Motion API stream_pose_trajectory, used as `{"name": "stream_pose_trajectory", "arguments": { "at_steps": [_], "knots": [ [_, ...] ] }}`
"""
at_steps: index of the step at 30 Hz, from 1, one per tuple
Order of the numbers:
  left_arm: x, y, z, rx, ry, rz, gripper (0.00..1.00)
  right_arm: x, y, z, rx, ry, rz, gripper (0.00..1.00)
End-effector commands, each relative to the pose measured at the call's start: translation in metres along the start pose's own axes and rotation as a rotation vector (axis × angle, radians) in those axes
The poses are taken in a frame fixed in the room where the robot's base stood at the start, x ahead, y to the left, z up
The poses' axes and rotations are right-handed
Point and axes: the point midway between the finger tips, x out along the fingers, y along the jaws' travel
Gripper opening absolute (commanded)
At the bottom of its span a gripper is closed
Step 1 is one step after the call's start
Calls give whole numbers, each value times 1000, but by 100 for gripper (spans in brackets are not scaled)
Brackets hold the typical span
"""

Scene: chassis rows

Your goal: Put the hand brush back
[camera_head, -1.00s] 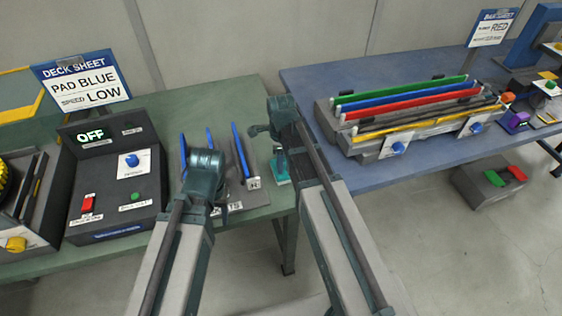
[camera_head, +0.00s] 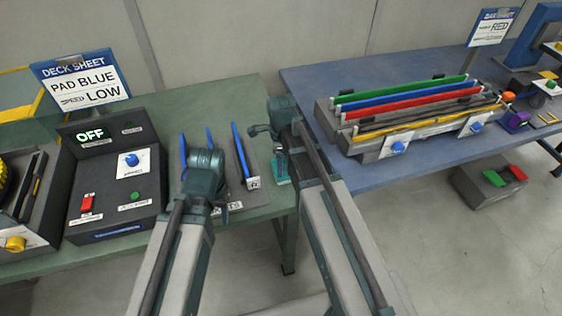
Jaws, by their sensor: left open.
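I cannot pick out a hand brush for certain. A small teal item with a dark upright part (camera_head: 281,172) stands at the right edge of the green table, partly behind my right arm. My left gripper (camera_head: 222,208) is over the front of the green table, beside a rack of blue upright strips (camera_head: 241,150). It is mostly hidden by its own wrist, is open, and shows nothing held. My right arm's wrist end (camera_head: 259,131) is above the gap between the tables. Its fingers do not show clearly.
A control box (camera_head: 112,185) reading OFF stands on the green table (camera_head: 170,115), under a deck sheet sign (camera_head: 82,82). The blue table (camera_head: 310,78) carries a dark rack with green, blue and red bars (camera_head: 415,99). A grey pedal box (camera_head: 480,190) is on the floor.

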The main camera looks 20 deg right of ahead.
Motion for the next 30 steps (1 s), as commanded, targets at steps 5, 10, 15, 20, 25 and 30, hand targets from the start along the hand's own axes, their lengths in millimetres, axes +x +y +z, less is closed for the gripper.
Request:
{"name": "stream_pose_trajectory", "arguments": {
  "at_steps": [5, 10, 15, 20, 25, 30],
  "knots": [
    [-13, -1, 1, 0, 0, 0, 52, -13, 0, 0, 0, 0, 0, 74],
    [-33, -3, 2, 0, 0, 0, 52, -33, 0, 0, 0, 0, 0, 74],
    [-58, -6, 3, 0, 0, 0, 52, -59, 0, 0, 0, 0, 0, 74],
    [-82, -8, 5, 0, 0, 0, 52, -83, 0, 0, 0, 0, 0, 74],
    [-108, -10, 6, 0, 0, 0, 52, -108, 0, 0, 0, 0, 0, 74],
    [-129, -12, 8, 1, 0, 0, 52, -130, 0, 0, 0, 0, 0, 74]
  ]
}}
